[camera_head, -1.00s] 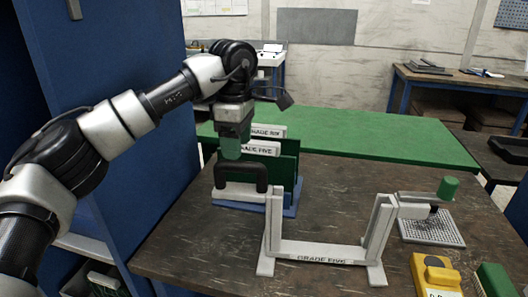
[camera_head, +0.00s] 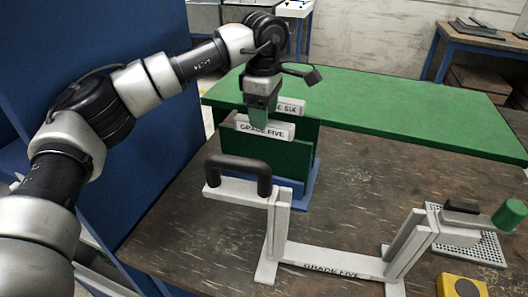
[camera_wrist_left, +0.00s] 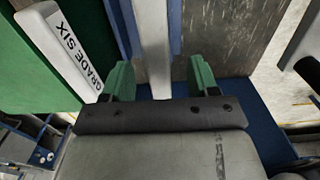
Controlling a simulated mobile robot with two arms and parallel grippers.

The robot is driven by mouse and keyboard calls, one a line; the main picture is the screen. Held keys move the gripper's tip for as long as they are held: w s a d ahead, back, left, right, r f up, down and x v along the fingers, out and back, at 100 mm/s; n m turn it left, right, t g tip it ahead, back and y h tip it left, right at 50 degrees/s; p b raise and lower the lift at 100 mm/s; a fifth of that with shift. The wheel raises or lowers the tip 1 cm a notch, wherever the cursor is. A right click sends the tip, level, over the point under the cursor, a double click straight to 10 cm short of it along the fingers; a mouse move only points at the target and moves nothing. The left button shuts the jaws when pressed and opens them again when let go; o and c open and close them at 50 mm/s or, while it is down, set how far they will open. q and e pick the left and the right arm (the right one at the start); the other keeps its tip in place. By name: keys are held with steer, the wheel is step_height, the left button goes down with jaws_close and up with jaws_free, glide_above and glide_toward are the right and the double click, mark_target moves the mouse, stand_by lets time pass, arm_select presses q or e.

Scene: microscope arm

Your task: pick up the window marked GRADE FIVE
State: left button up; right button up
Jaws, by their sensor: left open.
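The window marked GRADE FIVE is a green panel (camera_head: 264,155) with a white label bar (camera_head: 263,128) along its top, standing upright in the blue rack (camera_head: 310,185). My left gripper (camera_head: 259,116) points down at its label bar, and the bar partly hides the fingertips. In the left wrist view the green fingers (camera_wrist_left: 160,82) are spread apart with a white bar (camera_wrist_left: 153,40) between them. I cannot tell whether they touch it. Behind stands another green panel with a white GRADE SIX label (camera_head: 291,106), which also shows at the left of the wrist view (camera_wrist_left: 65,45). My right gripper is not in view.
A white stand (camera_head: 333,270), also lettered GRADE FIVE, is in front of the rack. A black handle (camera_head: 238,168) rises from a white bar near its left post. A perforated plate (camera_head: 480,250), green knob (camera_head: 509,214) and yellow box (camera_head: 461,289) are to the right. A green surface (camera_head: 400,115) lies behind.

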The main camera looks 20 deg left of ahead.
arm_select(q)
steer(key=p, duration=0.1)
glide_above(264, 156)
steer(key=f, duration=0.5)
steer(key=shift+w+a+f, duration=0.1)
steer(key=shift+w+a, duration=0.05)
steer(key=shift+w, duration=0.2)
steer(key=shift+c, duration=0.4)
jaws_close()
